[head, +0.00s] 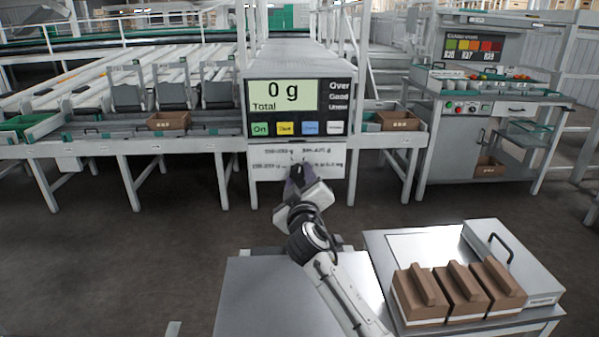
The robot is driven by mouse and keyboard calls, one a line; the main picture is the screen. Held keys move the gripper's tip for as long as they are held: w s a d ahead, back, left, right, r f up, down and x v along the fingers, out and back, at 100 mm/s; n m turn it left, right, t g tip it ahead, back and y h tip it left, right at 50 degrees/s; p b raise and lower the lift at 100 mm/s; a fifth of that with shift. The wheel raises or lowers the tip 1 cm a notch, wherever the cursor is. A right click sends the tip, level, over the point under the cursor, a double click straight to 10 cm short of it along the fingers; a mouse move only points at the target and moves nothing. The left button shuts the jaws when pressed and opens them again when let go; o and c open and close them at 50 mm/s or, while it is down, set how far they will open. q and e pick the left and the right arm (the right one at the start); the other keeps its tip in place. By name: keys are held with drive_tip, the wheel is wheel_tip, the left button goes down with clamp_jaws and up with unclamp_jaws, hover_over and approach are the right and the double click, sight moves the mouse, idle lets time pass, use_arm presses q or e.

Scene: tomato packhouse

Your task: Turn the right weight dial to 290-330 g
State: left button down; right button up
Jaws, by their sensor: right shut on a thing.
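The scale display (291,107) reads 0 g with the word Total. Below it is a white panel (331,171) with small printed gram ranges, too small to read surely. My right gripper (298,174) reaches up to the middle of this panel, seen from behind. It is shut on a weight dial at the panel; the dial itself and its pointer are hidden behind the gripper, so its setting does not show. My left gripper is out of view.
A steel table (262,308) stands below my right arm. A cart (420,245) at the right bears several brown cartons (460,293). A colour-grading bench (491,105) stands at the back right. Sorting lanes (122,137) fill the left. The floor before the panel is clear.

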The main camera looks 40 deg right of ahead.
drive_tip(key=n+p, duration=0.2)
drive_tip(key=n, duration=0.1)
drive_tip(key=shift+n, duration=0.3)
drive_tip(key=shift+n+p, duration=0.3)
drive_tip(key=shift+n, duration=0.4)
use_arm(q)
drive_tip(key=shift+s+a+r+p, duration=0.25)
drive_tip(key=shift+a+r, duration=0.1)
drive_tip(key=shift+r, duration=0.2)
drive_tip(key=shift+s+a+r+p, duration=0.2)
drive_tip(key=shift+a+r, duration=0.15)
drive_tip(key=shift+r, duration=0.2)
use_arm(e)
drive_tip(key=shift+n, duration=1)
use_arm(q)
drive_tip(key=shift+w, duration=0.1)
use_arm(e)
drive_tip(key=o, duration=1.1)
drive_tip(key=shift+c, duration=0.2)
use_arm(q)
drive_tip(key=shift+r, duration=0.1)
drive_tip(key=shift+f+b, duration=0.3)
use_arm(e)
drive_tip(key=v, duration=1)
drive_tip(key=shift+s, duration=0.15)
drive_tip(key=shift+a, duration=0.15)
